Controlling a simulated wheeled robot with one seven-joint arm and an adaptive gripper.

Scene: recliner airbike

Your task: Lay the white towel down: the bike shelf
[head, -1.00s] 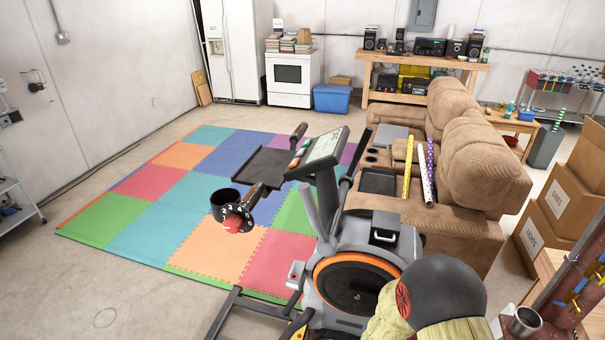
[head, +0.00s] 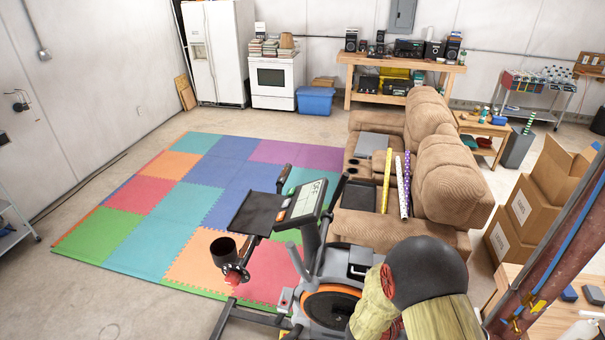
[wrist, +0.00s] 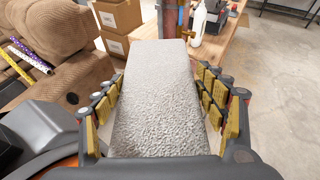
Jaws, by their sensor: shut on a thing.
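The white towel (wrist: 158,105) is a folded, textured slab held between the yellow-padded fingers of my gripper (wrist: 160,92) in the wrist view. My gripper is shut on it, with finger pads along both long sides. The towel does not show in the head view. The bike shelf, a flat black tray (head: 256,212), sits beside the console (head: 301,201) of the exercise bike in the head view. The shelf looks empty. My arm is at the bottom right of the bike, well apart from the shelf.
A black cup (head: 224,250) sits in a holder at the bike's left. The brown recliner (head: 455,180), with wrapped rolls on it, stands behind and right of the bike. Cardboard boxes (head: 542,190) and a wooden workbench (wrist: 222,48) are at right.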

